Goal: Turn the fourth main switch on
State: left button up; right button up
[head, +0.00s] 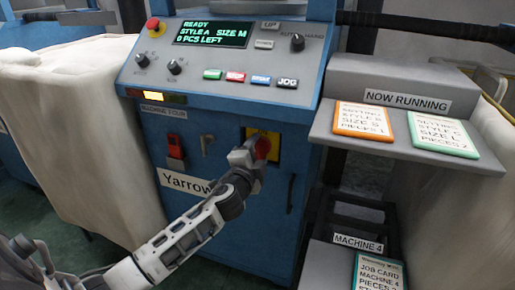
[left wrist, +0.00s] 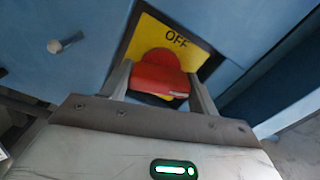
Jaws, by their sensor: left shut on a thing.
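The main switch is a red rotary knob (head: 263,147) on a yellow plate (head: 274,137), low on the front of the blue machine (head: 240,220). My left gripper (head: 256,152) is at the knob and partly covers it. In the left wrist view, the red knob (left wrist: 160,75) sits between the two fingers of the left gripper (left wrist: 160,82), which is shut on its handle. The yellow plate (left wrist: 200,50) reads "OFF" above the knob. The rest of its lettering is hidden. A sign reading "MACHINE 4" (head: 358,243) is on the stand at the right. My right gripper is not in view.
Above is a sloped panel (head: 215,80) whose display (head: 212,34) reads "READY, STYLE A, SIZE M, 0 PCS LEFT". A red stop button (head: 153,24) is at its left. A grey shelf (head: 345,85) with cards (head: 362,119) juts out at right. A pale bulky form (head: 70,130) stands left.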

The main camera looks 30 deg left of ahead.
pick_arm(q)
jog(key=shift+m, duration=0.7)
jog(key=shift+m+p, duration=0.4)
jog(key=shift+m, duration=0.5)
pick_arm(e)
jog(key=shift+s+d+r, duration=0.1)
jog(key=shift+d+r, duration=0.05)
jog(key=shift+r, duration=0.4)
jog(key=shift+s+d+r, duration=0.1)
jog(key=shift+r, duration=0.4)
pick_arm(q)
jog(key=o, duration=0.7)
jog(key=v, duration=1.6)
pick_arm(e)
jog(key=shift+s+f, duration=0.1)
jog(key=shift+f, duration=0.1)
